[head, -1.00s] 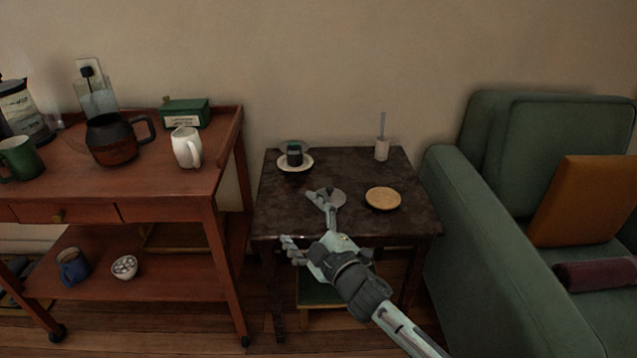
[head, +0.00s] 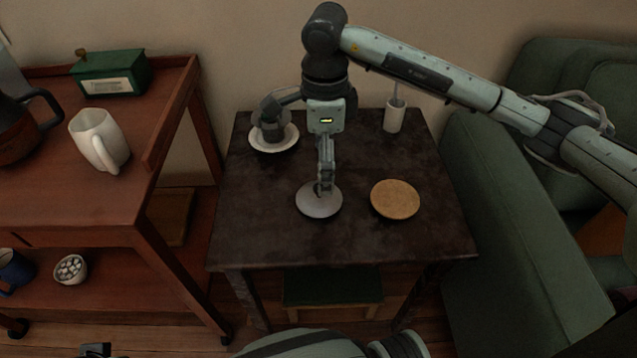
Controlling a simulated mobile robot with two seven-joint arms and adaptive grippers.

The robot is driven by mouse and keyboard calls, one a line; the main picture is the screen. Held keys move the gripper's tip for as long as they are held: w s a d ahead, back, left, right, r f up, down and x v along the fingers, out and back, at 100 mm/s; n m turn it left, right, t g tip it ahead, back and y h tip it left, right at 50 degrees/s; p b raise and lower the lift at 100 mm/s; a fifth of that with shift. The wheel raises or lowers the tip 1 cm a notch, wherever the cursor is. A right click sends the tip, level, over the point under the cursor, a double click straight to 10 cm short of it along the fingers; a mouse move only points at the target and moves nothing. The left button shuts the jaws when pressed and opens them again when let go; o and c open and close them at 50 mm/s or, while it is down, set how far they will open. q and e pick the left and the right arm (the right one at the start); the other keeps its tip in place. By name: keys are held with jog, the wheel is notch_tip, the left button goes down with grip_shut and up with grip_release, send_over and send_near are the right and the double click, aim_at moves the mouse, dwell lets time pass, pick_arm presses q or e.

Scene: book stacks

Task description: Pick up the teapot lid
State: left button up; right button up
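The teapot lid, a round grey disc (head: 319,203) with a small knob, lies on the dark side table (head: 250,230). My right gripper (head: 295,150) reaches in from the right and is above the table. Its fingers look spread wide. One finger points down at the lid's knob and overlaps it; I cannot tell whether it touches. The other finger extends left over the dark cup (head: 272,130) on its white saucer (head: 288,146). Nothing shows between the fingers.
A round tan coaster (head: 395,199) lies right of the lid. A white holder (head: 394,120) stands at the table's back right. A red-brown cart (head: 90,205) with a white mug (head: 98,138) and green box (head: 112,76) stands left; a green armchair (head: 490,180) stands right.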

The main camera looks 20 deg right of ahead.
aim_at(308, 200)
jog(key=f, duration=0.4)
jog(key=a+f, duration=0.1)
jog(key=f, duration=0.2)
jog(key=shift+s+f, duration=0.1)
jog(key=shift+s, duration=0.1)
jog(key=shift+c, duration=0.2)
jog(key=c, duration=1.1)
